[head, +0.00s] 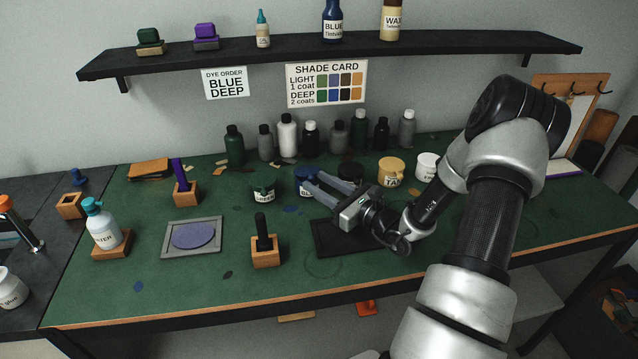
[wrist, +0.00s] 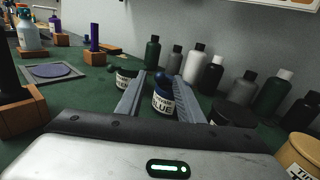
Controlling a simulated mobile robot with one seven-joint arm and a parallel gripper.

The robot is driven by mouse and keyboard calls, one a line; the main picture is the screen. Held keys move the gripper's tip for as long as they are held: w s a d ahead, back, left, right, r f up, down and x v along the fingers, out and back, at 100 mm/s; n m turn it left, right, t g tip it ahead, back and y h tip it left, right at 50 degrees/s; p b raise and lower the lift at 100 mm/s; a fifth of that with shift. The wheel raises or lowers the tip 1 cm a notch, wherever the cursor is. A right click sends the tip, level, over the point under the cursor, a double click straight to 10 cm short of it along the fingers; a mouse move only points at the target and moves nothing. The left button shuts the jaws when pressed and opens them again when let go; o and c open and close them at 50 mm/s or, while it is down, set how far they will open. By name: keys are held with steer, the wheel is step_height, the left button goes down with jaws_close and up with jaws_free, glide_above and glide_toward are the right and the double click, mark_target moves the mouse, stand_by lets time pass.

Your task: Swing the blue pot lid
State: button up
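The blue pot (head: 305,176) stands on the green bench top, with a white label reading BLUE. It also shows in the wrist view (wrist: 162,104), dark blue on top; I cannot tell clearly how its lid sits. My gripper (head: 314,181) reaches in from the right, its two grey fingers spread. In the wrist view the fingers lie on either side of the pot, with a gap at the left finger; the right finger looks close to it. I cannot tell whether it touches.
The green pot (head: 263,190) stands left of the blue one, a dark pot (head: 350,171) and the tan pot (head: 391,172) to the right. Several bottles line the wall behind. A black tray (head: 335,240) lies beneath my wrist; a wooden block with a black handle (head: 265,252) stands in front.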

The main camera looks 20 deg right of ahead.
steer(key=shift+w+a, duration=0.1)
steer(key=shift+w, duration=0.2)
jaws_close()
steer(key=shift+s+f+b, duration=0.15)
steer(key=shift+f+b, duration=0.45)
steer(key=shift+f, duration=0.35)
steer(key=shift+s+f+b, duration=0.15)
steer(key=shift+f+b, duration=0.45)
steer(key=shift+f, duration=0.35)
steer(key=shift+r, duration=0.1)
steer(key=shift+c, duration=0.8)
jaws_free()
steer(key=shift+o, duration=0.8)
